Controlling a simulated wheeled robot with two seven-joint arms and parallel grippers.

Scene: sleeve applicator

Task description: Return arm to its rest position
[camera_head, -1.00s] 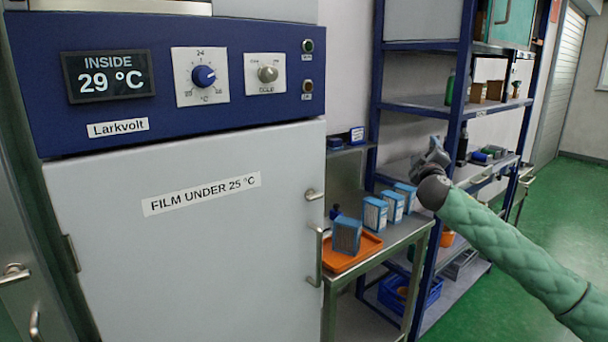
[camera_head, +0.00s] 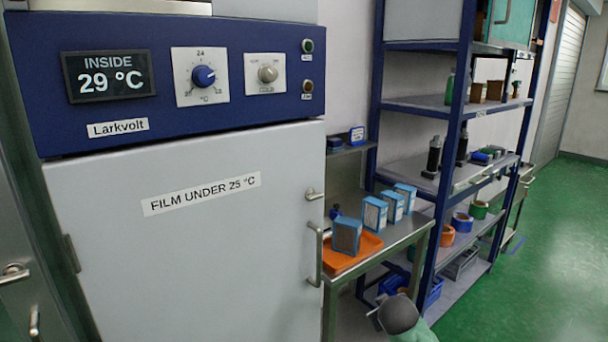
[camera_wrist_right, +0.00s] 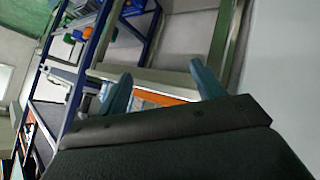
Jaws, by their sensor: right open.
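My right arm shows at the bottom of the head view, low in front of the shelving and to the right of the cabinet. Its gripper (camera_head: 373,312) is mostly hidden there behind the dark wrist. In the right wrist view the right gripper (camera_wrist_right: 160,88) has its two blue-grey fingers spread wide with nothing between them. My left gripper is in neither view.
A grey cabinet (camera_head: 200,240) with a shut door, a handle (camera_head: 318,255) and a display reading 29 °C stands left. A steel table (camera_head: 400,240) beside it bears an orange tray (camera_head: 365,248) and several blue-white boxes. Blue shelving (camera_head: 455,150) stands behind. Green floor (camera_head: 540,260) is clear at right.

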